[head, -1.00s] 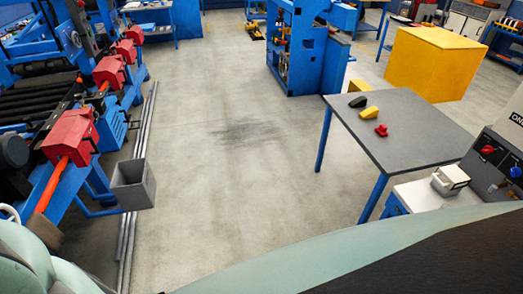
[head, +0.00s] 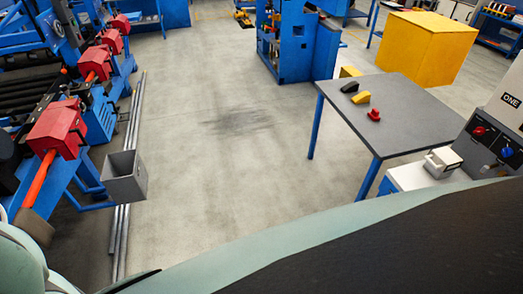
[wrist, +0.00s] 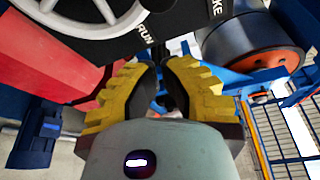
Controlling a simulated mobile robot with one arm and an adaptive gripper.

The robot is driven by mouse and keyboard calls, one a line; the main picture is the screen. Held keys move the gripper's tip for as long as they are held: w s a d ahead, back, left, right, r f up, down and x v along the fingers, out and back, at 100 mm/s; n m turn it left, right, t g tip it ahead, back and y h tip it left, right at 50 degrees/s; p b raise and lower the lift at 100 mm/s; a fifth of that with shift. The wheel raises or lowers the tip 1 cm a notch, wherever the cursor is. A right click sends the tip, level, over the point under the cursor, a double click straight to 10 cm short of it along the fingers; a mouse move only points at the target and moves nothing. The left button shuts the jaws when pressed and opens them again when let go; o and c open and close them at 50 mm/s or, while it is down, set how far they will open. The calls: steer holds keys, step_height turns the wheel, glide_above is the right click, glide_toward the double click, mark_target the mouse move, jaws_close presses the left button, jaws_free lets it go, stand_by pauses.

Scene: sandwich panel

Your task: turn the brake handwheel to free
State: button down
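In the wrist view a pale spoked handwheel (wrist: 97,14) shows at the top left, cut off by the frame's edge. It stands in front of a black panel (wrist: 187,14) with white lettering; "RUN" and the letters "KE" can be read. My gripper (wrist: 163,63) has yellow ribbed fingers with dark inner pads. The fingertips are a little apart and point up at the panel's lower edge, right of and below the handwheel. No part of the wheel is between them. Something dark shows in the gap, too unclear to name. The head view shows neither handwheel nor gripper.
A red housing (wrist: 55,70) and a dark drum with an orange face (wrist: 255,50) flank the gripper. In the head view a grey table (head: 400,112) stands right, a grey bin (head: 125,178) left, beside long metal bars. The floor between is clear.

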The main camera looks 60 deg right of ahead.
steer(key=shift+s+a+r, duration=0.15)
steer(key=shift+a, duration=0.5)
steer(key=shift+s+a+r, duration=0.15)
steer(key=shift+a, duration=0.45)
steer(key=shift+s+a+r, duration=0.15)
steer(key=shift+a, duration=0.5)
steer(key=n, duration=0.1)
steer(key=s+a+r+n+t, duration=0.1)
steer(key=n, duration=0.1)
steer(key=shift+s+a+r, duration=0.1)
steer(key=shift+s+r, duration=0.05)
steer(key=shift+r, duration=0.05)
steer(key=shift+s+a+r+n, duration=0.25)
steer(key=shift+s+r+n, duration=0.05)
steer(key=shift+w+d, duration=0.1)
